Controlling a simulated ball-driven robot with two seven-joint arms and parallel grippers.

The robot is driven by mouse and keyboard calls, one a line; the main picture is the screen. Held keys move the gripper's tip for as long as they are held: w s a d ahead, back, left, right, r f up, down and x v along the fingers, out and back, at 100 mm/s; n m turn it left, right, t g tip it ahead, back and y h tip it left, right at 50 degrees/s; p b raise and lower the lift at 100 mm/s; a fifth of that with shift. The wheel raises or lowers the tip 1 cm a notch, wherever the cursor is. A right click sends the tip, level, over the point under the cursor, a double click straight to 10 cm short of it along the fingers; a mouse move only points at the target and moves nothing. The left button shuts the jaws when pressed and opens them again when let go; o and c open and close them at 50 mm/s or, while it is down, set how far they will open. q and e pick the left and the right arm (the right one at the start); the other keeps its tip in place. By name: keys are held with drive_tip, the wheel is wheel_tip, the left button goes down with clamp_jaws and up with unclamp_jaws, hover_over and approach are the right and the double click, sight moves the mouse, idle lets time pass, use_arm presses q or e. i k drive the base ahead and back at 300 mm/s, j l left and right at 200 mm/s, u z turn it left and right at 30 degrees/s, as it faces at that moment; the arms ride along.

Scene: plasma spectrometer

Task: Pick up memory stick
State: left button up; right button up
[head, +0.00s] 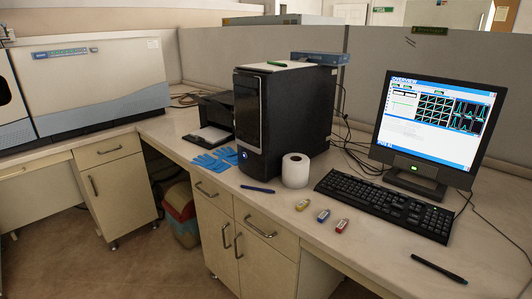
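Three small stick-shaped items lie in a slanting row on the bench in front of the keyboard, and they look like memory sticks: a yellow one (302,204), a blue one (323,215) and a red one (341,226). Each has a pale label patch. They lie apart from each other, flat on the bench top. Neither of my grippers shows in the head view.
A black computer tower (282,118), a white paper roll (295,170), a dark pen (257,189) and blue gloves (214,161) are left of the sticks. The keyboard (384,203) and monitor (436,125) stand behind and right. Another pen (439,269) lies front right. Bench around the sticks is clear.

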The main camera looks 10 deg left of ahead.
sight(344, 224)
drive_tip(key=i+j+z, duration=0.15)
drive_tip(key=z, duration=0.8)
drive_tip(key=i+j+z, duration=0.15)
drive_tip(key=j+z, duration=0.3)
drive_tip(key=j, duration=0.4)
drive_tip(key=j+z, duration=0.5)
drive_tip(key=j, duration=0.35)
